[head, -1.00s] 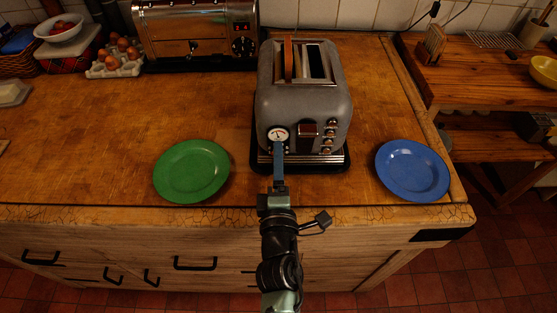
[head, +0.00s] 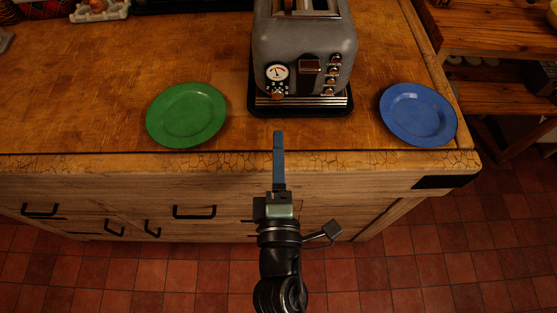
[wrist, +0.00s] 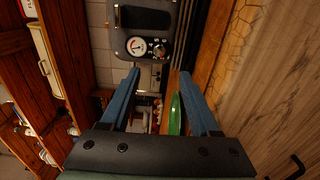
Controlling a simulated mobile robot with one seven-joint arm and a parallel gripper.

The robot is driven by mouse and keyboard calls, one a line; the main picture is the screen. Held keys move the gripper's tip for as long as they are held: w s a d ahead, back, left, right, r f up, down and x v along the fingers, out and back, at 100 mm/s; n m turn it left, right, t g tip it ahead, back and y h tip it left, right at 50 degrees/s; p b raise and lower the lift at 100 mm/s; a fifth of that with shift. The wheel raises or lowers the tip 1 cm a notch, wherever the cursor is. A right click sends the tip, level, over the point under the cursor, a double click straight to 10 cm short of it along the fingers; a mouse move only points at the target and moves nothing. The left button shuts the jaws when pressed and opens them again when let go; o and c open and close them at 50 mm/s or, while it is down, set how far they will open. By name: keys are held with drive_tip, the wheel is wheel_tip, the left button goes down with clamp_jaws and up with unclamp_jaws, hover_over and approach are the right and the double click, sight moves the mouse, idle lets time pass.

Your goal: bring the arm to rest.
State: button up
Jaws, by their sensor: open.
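My gripper (head: 278,136) is in front of the counter's front edge, pointing toward the toaster. It is empty and apart from the toaster. In the wrist view its two blue fingers (wrist: 160,78) stand wide apart with nothing between them. The grey toaster (head: 305,50) stands on the counter beyond my gripper, its top cut off by the frame edge. Its front has a round dial, a dark lever and several knobs. Its dial panel also shows at the top of the wrist view (wrist: 137,43).
A green plate (head: 187,114) lies left of the toaster and a blue plate (head: 418,114) lies right of it, both on the wooden counter (head: 90,90). Drawers with black handles (head: 194,212) face me below. A lower wooden shelf unit (head: 495,97) stands at the right. Tiled floor is open in front.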

drive_tip(key=shift+s, duration=0.65)
